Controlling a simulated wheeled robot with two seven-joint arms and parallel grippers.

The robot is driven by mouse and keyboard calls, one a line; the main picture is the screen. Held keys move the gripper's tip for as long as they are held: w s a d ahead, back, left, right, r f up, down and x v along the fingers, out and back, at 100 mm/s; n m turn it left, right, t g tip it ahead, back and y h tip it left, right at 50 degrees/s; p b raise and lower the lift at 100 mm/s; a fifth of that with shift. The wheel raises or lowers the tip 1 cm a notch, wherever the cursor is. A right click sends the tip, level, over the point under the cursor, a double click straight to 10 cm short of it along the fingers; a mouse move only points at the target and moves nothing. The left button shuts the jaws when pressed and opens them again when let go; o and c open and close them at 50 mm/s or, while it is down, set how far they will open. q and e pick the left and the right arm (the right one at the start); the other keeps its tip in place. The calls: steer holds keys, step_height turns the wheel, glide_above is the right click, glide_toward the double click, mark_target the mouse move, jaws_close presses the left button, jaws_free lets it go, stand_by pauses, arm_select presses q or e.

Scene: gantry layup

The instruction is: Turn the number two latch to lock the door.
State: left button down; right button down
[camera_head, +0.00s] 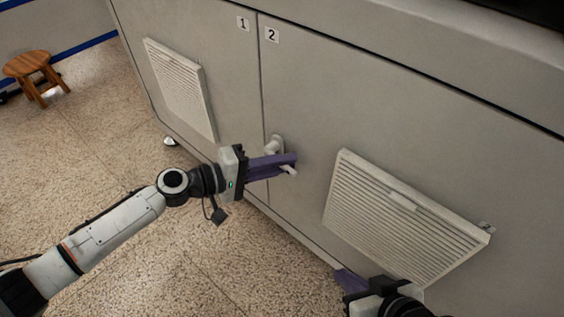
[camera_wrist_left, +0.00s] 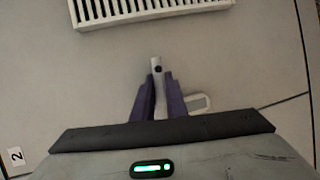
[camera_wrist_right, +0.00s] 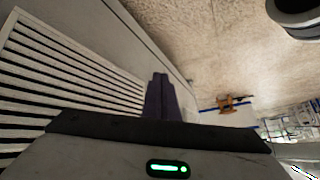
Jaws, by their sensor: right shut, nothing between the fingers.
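The number two latch (camera_head: 275,145) is a pale handle on the seam edge of the door marked 2 (camera_head: 310,100). Its handle also shows in the left wrist view (camera_wrist_left: 157,66), pointing up between the fingers. My left gripper (camera_head: 292,164) has its purple fingers on either side of the handle and looks shut on it. The handle tip sticks out past the fingers. The fingers hide part of the latch. My right gripper (camera_head: 342,277) is shut and empty, low in front of the door near the vent. In the right wrist view its fingertips (camera_wrist_right: 160,76) are together.
A white louvred vent (camera_head: 400,215) stands out from door 2, close to my right gripper. Another vent (camera_head: 182,85) is on the door marked 1 (camera_head: 225,60). A wooden stool (camera_head: 30,68) stands at the far left. The speckled floor (camera_head: 100,130) between is clear.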

steer(key=shift+r, duration=0.15)
arm_select(q)
steer(key=shift+m+y+p, duration=0.3)
steer(key=shift+p, duration=0.05)
steer(key=shift+a+f+m+y+p, duration=0.1)
steer(key=shift+f+m+y+p, duration=0.2)
steer(key=shift+m+p, duration=0.15)
steer(key=shift+w+a+f+m+y+p, duration=0.15)
steer(key=shift+f+m+y+p, duration=0.35)
steer(key=shift+m+y+p, duration=0.45)
steer(key=shift+w+a+f+m+t+p, duration=0.25)
steer(key=shift+f+m+t+p, duration=0.25)
steer(key=shift+m+p, duration=0.25)
arm_select(e)
steer(key=shift+s+d+r+m+t+h, duration=0.15)
steer(key=shift+d+r+m+t, duration=0.15)
steer(key=shift+d+r, duration=0.2)
steer(key=shift+s+d+r+m+t+h, duration=0.2)
steer(key=shift+d+r+t, duration=0.15)
steer(key=shift+d+r, duration=0.15)
steer(key=shift+s+d+r+m+t+h, duration=0.1)
steer(key=shift+d+r+m+t+h, duration=0.1)
steer(key=shift+d+r+t, duration=0.25)
arm_select(q)
steer(key=shift+y, duration=0.25)
arm_select(e)
steer(key=shift+r, duration=0.1)
